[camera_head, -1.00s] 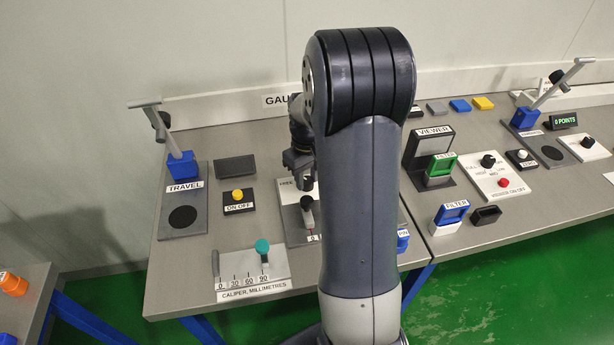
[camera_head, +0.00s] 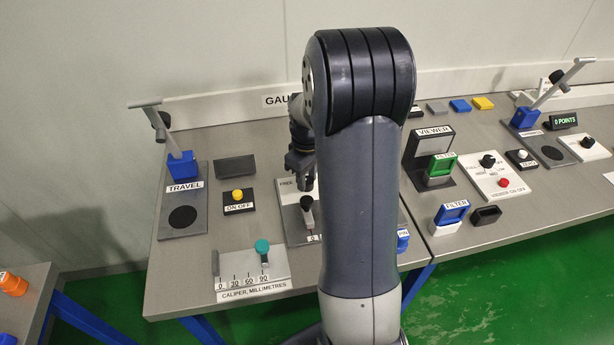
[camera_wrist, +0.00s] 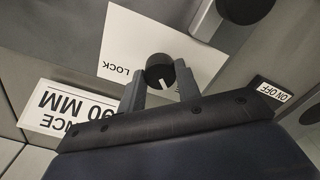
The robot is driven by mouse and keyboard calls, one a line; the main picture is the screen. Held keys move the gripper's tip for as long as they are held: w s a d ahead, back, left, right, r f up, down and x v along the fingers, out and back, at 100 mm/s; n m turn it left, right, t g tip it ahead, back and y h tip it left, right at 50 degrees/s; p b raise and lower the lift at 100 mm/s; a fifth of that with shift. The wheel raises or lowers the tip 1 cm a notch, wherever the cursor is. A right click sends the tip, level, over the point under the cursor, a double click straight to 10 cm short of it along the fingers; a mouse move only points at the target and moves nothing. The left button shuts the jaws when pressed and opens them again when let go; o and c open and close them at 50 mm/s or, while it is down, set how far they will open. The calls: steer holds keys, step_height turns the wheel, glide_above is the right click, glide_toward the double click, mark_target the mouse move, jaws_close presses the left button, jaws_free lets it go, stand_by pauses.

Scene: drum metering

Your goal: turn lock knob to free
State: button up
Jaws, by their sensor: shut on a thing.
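The lock knob (camera_wrist: 160,70) is a round black knob with a white pointer mark, on a white plate (camera_wrist: 125,45) in the wrist view. The word LOCK appears upside down on the plate, left of the knob. The pointer mark faces the lower right of that view, not the word LOCK. My gripper (camera_wrist: 160,82) is shut on the knob, one grey finger on each side. In the head view my gripper (camera_head: 300,166) is beside my large arm link, over the plate with the FREE label (camera_head: 287,184). The knob is hidden there.
A black-topped lever (camera_head: 306,202) stands just in front of the gripper. The yellow ON OFF button (camera_head: 238,195) and TRAVEL stand (camera_head: 182,166) are to the left, the teal-knobbed caliper (camera_head: 262,248) in front. My arm hides part of the bench.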

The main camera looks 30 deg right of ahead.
mark_target(307, 180)
steer(key=o, duration=1)
step_height(307, 180, up, 11)
steer(key=shift+f, duration=0.1)
step_height(307, 180, down, 11)
stand_by(0.6)
steer(key=shift+r, duration=0.2)
